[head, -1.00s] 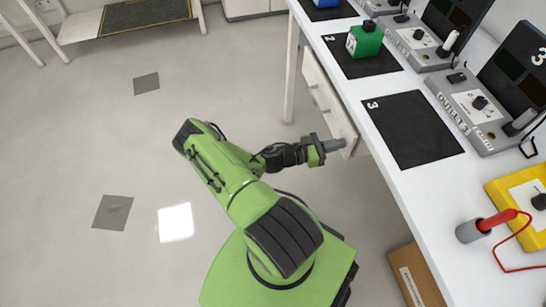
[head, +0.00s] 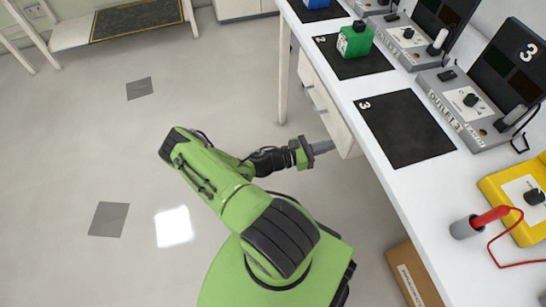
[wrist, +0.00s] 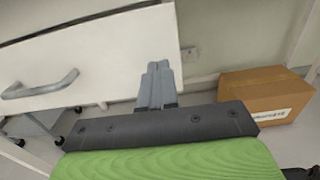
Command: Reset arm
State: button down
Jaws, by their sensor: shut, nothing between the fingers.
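My green arm with black joints stands over the floor, left of the white workbench (head: 420,190). My gripper (head: 330,146) is at the end of the arm, beside the bench's drawer front and below the level of the bench top. In the wrist view my gripper (wrist: 159,66) shows its two grey fingers together, with nothing between them. A drawer (wrist: 75,65) with a metal handle (wrist: 40,86) is to the left of the fingers in that view. The fingers appear apart from it.
The bench holds a black mat marked 3 (head: 403,128), a green block (head: 355,40), an outlet box (head: 465,110), a yellow box (head: 515,190) and a red probe in a grey holder (head: 465,227). A cardboard box (wrist: 262,95) stands on the floor. Open floor lies left.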

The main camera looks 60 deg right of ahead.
jog(key=p+v, duration=0.1)
jog(key=v, duration=1)
jog(key=w+a+r+m+t+y+p, duration=0.3)
jog(key=w+a+r+m+t+y, duration=0.25)
jog(key=r, duration=0.45)
jog(key=w+a+r+m+t+y+p, duration=0.2)
jog(key=w+a+r+m+y+p, duration=0.15)
jog(key=w+a+r, duration=0.4)
jog(key=s+a+r+t+y+p, duration=0.1)
jog(key=s+a+r+t, duration=0.1)
jog(key=a+r, duration=0.3)
jog(key=s+a+r+t+y+p, duration=0.2)
jog(key=s+a+r+t, duration=0.1)
jog(key=r, duration=0.8)
jog(key=s+a+r+t+y+p, duration=0.1)
jog(key=s+a+r+t+p, duration=0.1)
jog(key=a+r+t, duration=0.3)
notch_tip(320, 180, up, 4)
jog(key=shift+s+a+m, duration=0.3)
jog(key=shift+s+a, duration=0.4)
jog(key=shift+a, duration=0.35)
